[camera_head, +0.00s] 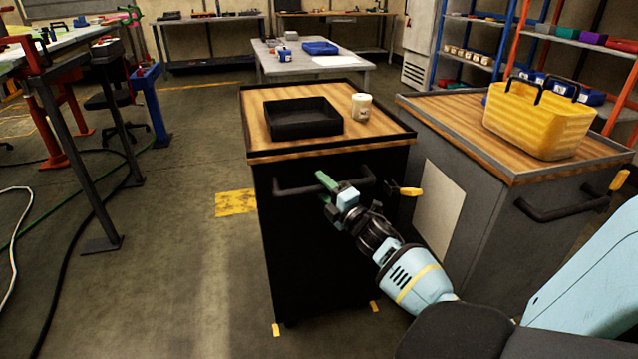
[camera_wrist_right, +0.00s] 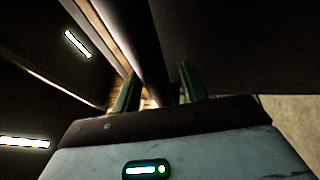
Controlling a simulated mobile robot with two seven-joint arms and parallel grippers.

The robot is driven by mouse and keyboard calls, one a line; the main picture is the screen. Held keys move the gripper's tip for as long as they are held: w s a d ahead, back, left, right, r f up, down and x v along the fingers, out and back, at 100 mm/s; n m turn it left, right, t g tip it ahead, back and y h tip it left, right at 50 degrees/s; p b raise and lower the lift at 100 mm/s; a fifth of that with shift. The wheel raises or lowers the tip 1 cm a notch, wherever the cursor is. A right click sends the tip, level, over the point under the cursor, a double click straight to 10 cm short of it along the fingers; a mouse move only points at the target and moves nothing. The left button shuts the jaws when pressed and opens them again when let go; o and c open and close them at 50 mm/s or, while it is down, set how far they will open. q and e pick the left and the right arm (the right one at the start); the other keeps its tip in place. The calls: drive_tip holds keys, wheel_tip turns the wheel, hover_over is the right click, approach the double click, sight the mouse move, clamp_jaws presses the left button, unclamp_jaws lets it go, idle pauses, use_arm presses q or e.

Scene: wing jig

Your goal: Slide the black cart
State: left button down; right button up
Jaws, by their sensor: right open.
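The black cart (camera_head: 300,245) stands in the middle of the head view, with a wood top. Its dark bar handle (camera_head: 292,190) runs across the near side. My right gripper (camera_head: 325,186) is at the middle of this handle, with its green fingers open. In the right wrist view the dark handle bar (camera_wrist_right: 146,45) passes between the two open fingers (camera_wrist_right: 157,85); I cannot tell whether they touch it. A yellow-tipped lever (camera_head: 408,191) sticks out at the cart's right. My left gripper is not in view.
A black tray (camera_head: 303,132) and a white cup (camera_head: 361,106) sit on the cart. A grey cart (camera_head: 490,225) with a yellow basket (camera_head: 537,120) stands close on the right. Floor left of the black cart is clear; a grey table (camera_head: 310,70) stands behind.

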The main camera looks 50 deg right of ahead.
drive_tip(key=shift+v, duration=2.9)
